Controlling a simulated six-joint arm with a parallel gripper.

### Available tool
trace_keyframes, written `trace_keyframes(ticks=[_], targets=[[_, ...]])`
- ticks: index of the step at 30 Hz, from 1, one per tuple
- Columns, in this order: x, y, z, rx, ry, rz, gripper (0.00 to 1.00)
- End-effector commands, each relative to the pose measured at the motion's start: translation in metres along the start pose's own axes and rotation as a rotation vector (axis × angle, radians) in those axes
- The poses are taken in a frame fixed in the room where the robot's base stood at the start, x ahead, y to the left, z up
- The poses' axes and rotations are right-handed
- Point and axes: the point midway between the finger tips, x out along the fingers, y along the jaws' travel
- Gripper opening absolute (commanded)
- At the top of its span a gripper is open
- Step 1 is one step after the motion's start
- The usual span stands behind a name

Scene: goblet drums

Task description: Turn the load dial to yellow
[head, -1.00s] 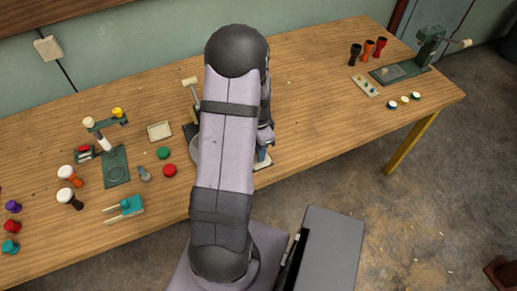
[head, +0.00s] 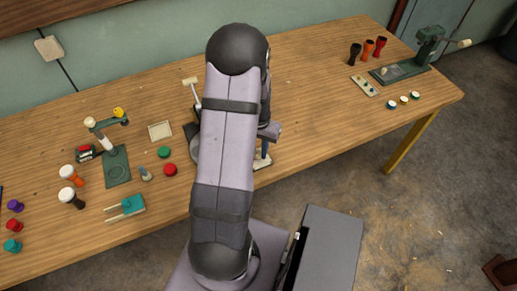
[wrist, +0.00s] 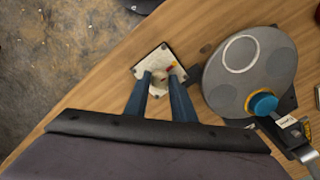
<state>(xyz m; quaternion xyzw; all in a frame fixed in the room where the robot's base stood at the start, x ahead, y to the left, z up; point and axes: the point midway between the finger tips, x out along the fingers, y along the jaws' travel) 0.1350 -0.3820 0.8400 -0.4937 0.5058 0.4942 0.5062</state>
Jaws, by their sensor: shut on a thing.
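The load dial (wrist: 160,86) is a pale knob on a small white plate (wrist: 148,66) near the table's edge in the wrist view. Red and yellow marks show on the plate, right of the knob. The two blue fingers of my gripper (wrist: 159,80) are shut on the dial, one on each side. The fingers hide part of the dial, and I cannot tell which colour it points to. In the head view my arm covers most of the dial, and only an edge of its white plate (head: 262,164) shows.
A grey round plate (wrist: 246,48) with a white ring and a blue-and-yellow knob (wrist: 262,103) stands right of the dial. In the head view, a green press (head: 116,165), red button (head: 170,170) and green button (head: 164,152) stand left of my arm. The table's right middle is clear.

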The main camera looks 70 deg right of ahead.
Motion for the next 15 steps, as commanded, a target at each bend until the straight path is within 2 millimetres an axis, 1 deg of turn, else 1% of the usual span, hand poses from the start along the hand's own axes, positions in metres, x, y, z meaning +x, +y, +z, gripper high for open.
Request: trace_keyframes(ticks=[6, 15], targets=[[-0.0009, -0.0003, -0.0006, -0.037, 0.002, -0.001, 0.01], [-0.0009, -0.0003, -0.0007, -0.042, 0.002, 0.0, 0.01]])
